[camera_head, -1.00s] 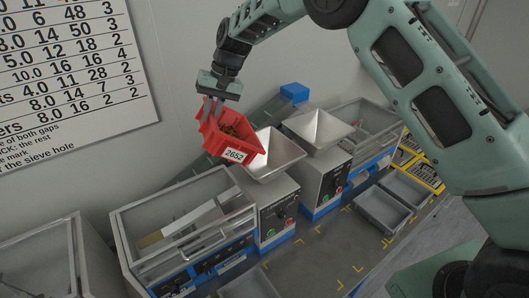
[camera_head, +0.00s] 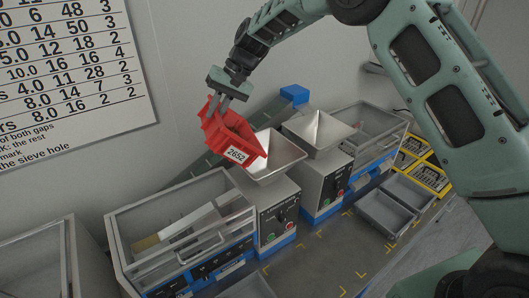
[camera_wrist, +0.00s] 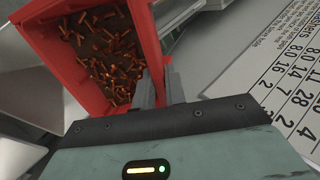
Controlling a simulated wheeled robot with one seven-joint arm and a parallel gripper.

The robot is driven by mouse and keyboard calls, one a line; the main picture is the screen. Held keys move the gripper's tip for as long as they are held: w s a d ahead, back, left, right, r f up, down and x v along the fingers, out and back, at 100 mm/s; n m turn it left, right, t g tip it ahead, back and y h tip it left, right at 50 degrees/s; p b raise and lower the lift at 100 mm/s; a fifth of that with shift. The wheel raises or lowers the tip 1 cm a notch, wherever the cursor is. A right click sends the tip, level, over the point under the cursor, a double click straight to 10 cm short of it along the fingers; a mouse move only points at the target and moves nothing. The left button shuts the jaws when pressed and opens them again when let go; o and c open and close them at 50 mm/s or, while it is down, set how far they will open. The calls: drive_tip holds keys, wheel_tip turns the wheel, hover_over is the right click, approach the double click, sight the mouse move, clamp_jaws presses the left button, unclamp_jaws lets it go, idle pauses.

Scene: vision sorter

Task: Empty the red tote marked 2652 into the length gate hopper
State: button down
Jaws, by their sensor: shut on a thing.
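The red tote (camera_head: 216,130) with the white label 2652 hangs tilted, its labelled end low, at the left rim of the left metal hopper (camera_head: 283,160). My gripper (camera_head: 219,104) is shut on the tote's upper rim. In the wrist view the gripper fingers (camera_wrist: 160,86) pinch the red tote wall (camera_wrist: 148,42). Many small copper-coloured screws or bolts (camera_wrist: 100,55) lie in the tote. A second metal hopper (camera_head: 318,130) stands to the right. I cannot read which hopper is the length gate.
Each hopper sits on a grey machine with buttons. A clear-covered machine (camera_head: 185,225) stands left of them, another at the right. Grey trays (camera_head: 385,215) and yellow-edged bins (camera_head: 428,176) lie at the right. A printed chart (camera_head: 70,70) hangs on the wall.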

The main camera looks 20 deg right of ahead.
drive_tip(key=shift+d+y+b, duration=0.45)
drive_tip(key=shift+y+b, duration=0.25)
drive_tip(key=shift+b, duration=0.35)
drive_tip(key=shift+d+y+b, duration=0.25)
drive_tip(key=shift+y+b, duration=0.05)
drive_tip(key=shift+b, duration=0.1)
drive_tip(key=shift+d+r+y+b, duration=0.35)
drive_tip(key=shift+d+y+b, duration=0.25)
drive_tip(key=shift+y, duration=0.2)
drive_tip(key=shift+d+r+y, duration=0.15)
drive_tip(key=shift+y, duration=0.25)
drive_tip(key=shift+w, duration=0.1)
drive_tip(key=shift+d+y+b, duration=0.8)
drive_tip(key=shift+d+b, duration=0.25)
drive_tip(key=shift+b, duration=0.05)
